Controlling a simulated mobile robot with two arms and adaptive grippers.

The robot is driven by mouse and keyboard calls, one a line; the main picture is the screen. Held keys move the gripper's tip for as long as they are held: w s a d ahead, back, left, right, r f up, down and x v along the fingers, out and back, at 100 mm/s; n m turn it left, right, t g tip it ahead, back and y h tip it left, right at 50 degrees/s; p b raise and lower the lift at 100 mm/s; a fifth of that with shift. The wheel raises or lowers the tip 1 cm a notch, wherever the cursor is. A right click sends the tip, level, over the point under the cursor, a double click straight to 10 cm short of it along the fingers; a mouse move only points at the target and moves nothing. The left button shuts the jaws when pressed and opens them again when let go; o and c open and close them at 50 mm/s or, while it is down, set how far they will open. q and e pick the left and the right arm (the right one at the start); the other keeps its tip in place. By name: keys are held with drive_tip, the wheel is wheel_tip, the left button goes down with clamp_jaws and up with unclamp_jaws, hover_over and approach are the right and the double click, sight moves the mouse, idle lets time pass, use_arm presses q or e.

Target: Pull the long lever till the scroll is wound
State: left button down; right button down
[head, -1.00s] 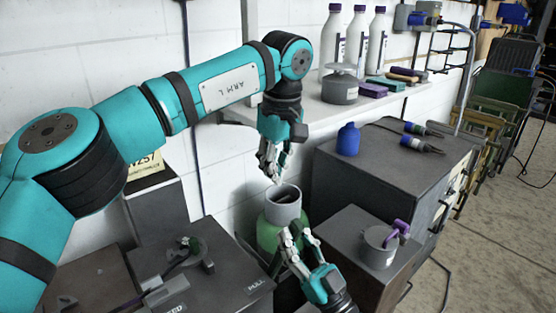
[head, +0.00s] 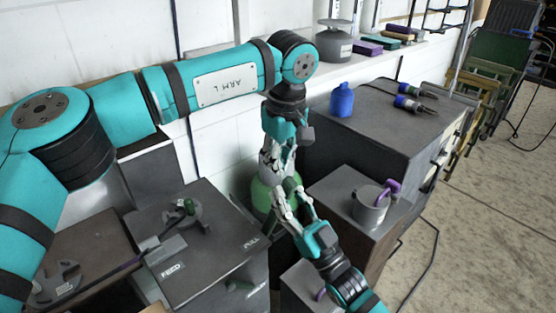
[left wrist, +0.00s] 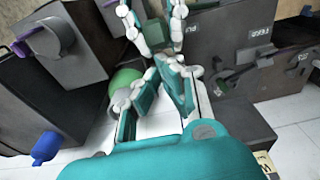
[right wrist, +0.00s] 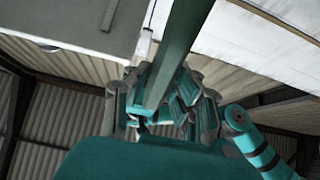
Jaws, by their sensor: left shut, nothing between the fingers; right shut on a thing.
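My right gripper (head: 284,197) is shut beside the grey box (head: 222,225) marked FEED and PULL. In the right wrist view its fingers (right wrist: 158,100) are around a long dark green bar, seemingly the lever (right wrist: 185,35), which runs up out of frame. My left gripper (head: 277,168) hangs just above the right one, shut and empty; the two are close or touching. It also shows in the left wrist view (left wrist: 162,68).
A green round vessel (head: 262,195) stands behind the grippers.

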use_arm(q)
drive_tip(key=shift+s+d+f, duration=0.2)
drive_tip(key=shift+s+d, duration=0.2)
drive_tip(key=shift+s, duration=0.15)
drive_tip(key=shift+s+d+f, duration=0.2)
drive_tip(key=shift+s+d, duration=0.2)
drive_tip(key=shift+s, duration=0.1)
use_arm(e)
drive_tip(key=shift+a+f, duration=0.15)
drive_tip(key=shift+f, duration=0.15)
drive_tip(key=c, duration=1.4)
unclamp_jaws()
drive_tip(key=shift+w, duration=0.1)
use_arm(q)
drive_tip(key=shift+w+a, duration=0.1)
use_arm(e)
drive_tip(key=shift+o, duration=1.2)
drive_tip(key=shift+r, duration=0.15)
